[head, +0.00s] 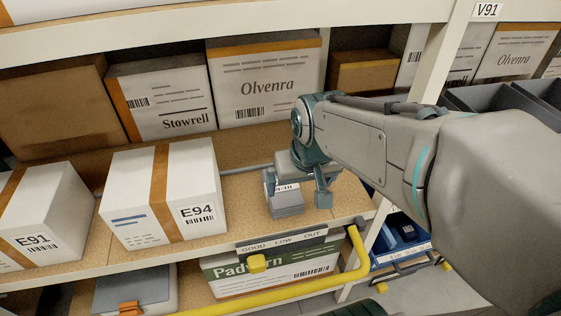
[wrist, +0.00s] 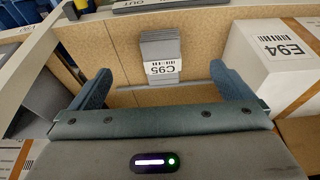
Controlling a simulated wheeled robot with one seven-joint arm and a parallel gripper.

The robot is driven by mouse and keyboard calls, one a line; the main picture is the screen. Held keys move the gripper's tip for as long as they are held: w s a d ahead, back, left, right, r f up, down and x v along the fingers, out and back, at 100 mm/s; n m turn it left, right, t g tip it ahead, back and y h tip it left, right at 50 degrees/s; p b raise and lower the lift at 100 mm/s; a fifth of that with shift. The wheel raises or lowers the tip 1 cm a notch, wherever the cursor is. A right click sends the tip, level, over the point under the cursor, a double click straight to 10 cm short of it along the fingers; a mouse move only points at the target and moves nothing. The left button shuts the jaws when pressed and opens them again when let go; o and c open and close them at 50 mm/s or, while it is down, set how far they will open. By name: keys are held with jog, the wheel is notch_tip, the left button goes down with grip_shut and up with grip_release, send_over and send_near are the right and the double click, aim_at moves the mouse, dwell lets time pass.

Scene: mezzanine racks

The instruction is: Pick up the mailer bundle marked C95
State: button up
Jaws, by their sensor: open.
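The mailer bundle marked C95 is a small grey stack with a white label. In the wrist view the bundle (wrist: 160,48) lies on the shelf board, its label facing me upside down, between and beyond my gripper's spread fingers. In the head view the bundle (head: 287,207) sits near the shelf's front edge, its upper part and label mostly hidden by my gripper (head: 296,190). My gripper (wrist: 161,75) is open and empty above it, with a visible gap to the bundle on both sides.
White box E94 (head: 165,195) stands left of the bundle, and E91 (head: 40,215) farther left. A yellow rail (head: 357,255) runs below the shelf front. Boxes marked Stowrell (head: 160,95) and Olvenra (head: 266,80) stand behind. Bare board (head: 240,195) lies between E94 and the bundle.

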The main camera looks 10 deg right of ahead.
jog(key=w+f+t+b, duration=0.1)
jog(key=w+f+b, duration=0.4)
jog(key=w, duration=0.6)
send_over(284, 189)
notch_tip(284, 189, down, 8)
jog(key=shift+r, duration=0.2)
jog(key=shift+s+b+x, duration=0.15)
jog(key=shift+b+x, duration=0.05)
jog(key=shift+x, duration=1.3)
jog(key=shift+s+b+x, duration=0.15)
jog(key=shift+b+x, duration=0.05)
jog(key=shift+x, duration=1.3)
jog(key=shift+f, duration=0.1)
jog(key=c, duration=0.9)
